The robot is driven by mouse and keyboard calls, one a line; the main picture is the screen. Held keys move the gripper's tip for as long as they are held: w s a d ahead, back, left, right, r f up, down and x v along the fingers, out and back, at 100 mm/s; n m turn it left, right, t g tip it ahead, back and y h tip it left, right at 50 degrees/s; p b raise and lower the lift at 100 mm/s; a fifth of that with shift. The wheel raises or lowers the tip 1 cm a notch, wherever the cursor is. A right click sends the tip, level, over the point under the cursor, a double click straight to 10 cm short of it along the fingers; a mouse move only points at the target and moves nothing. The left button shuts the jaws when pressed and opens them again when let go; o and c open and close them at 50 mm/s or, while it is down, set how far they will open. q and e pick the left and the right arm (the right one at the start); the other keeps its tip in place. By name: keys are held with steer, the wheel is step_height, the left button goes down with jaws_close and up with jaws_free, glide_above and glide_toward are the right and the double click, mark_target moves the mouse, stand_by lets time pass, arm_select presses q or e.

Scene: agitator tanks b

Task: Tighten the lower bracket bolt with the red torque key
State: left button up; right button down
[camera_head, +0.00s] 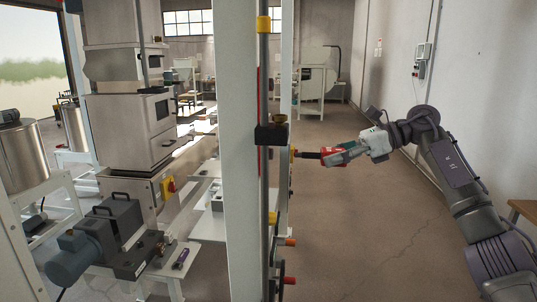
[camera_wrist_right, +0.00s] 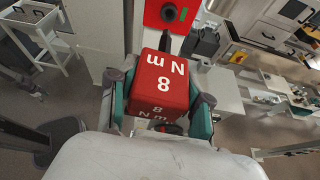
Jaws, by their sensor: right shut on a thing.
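My right gripper (camera_head: 345,154) reaches in from the right and is shut on the red torque key (camera_head: 333,158). I cannot tell if the tip touches anything. In the right wrist view the key (camera_wrist_right: 160,85) is a red block marked "8 Nm" between the green-sided fingers. A dark bracket (camera_head: 271,135) with a brass-coloured bolt head (camera_head: 281,119) sits on the grey pipe. I cannot make out the lower bracket bolt with certainty. My left gripper is out of view.
A white post (camera_head: 240,190) and the grey pipe stand left of the gripper. Red-tipped (camera_head: 289,281) and orange-tipped (camera_head: 290,242) parts stick out lower down. A red plate (camera_wrist_right: 182,14) with a round dark part lies beyond the key. The floor (camera_head: 370,230) on the right is clear.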

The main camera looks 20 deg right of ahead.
steer(key=shift+s+d, duration=0.25)
steer(key=shift+d, duration=0.1)
steer(key=shift+a, duration=0.1)
steer(key=shift+w+b, duration=0.1)
steer(key=shift+b, duration=0.2)
steer(key=n+t+b, duration=0.1)
steer(key=b, duration=0.1)
steer(key=n+t+h+b, duration=0.1)
steer(key=n+b, duration=0.1)
steer(key=b, duration=0.1)
steer(key=shift+f, duration=0.25)
steer(key=shift+n+b, duration=0.3)
steer(key=shift+b, duration=0.05)
steer(key=shift+r+t, duration=0.3)
